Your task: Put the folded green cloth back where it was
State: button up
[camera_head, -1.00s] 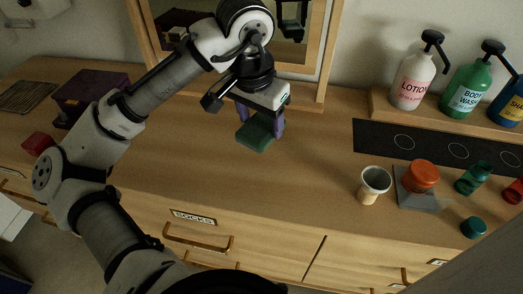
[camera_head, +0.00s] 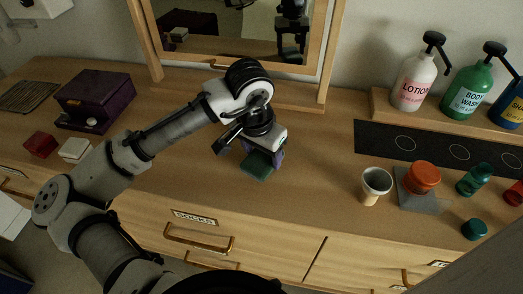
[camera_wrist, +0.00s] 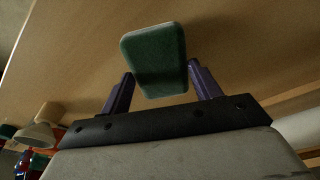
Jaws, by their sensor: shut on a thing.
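The folded green cloth (camera_head: 257,166) is a small dark green block, held just above the middle of the dresser top in the head view. My gripper (camera_head: 262,155) has its purple fingers on either side of it and is shut on it. In the wrist view the cloth (camera_wrist: 155,58) stands out between the two fingers (camera_wrist: 160,88). I cannot tell whether the cloth's lower edge touches the wood. The sock drawer (camera_head: 197,236), labelled SOCKS, is shut below the dresser top's front edge.
A mirror (camera_head: 322,60) stands behind my gripper. A purple box (camera_head: 95,100), a red box (camera_head: 40,145) and a white box (camera_head: 75,150) are on the left. A cup (camera_head: 376,183), an orange-lidded jar (camera_head: 423,176) and pump bottles (camera_head: 413,82) are on the right. The wood between is clear.

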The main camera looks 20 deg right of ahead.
aim_at(257, 163)
jog(key=o, duration=0.9)
jog(key=shift+f, duration=0.1)
jog(key=r, duration=0.4)
jog(key=a+r, duration=0.1)
jog(key=r, duration=0.3)
jog(key=s+r, duration=0.1)
jog(key=r, duration=0.3)
jog(key=shift+a+r, duration=0.1)
jog(key=shift+a, duration=0.25)
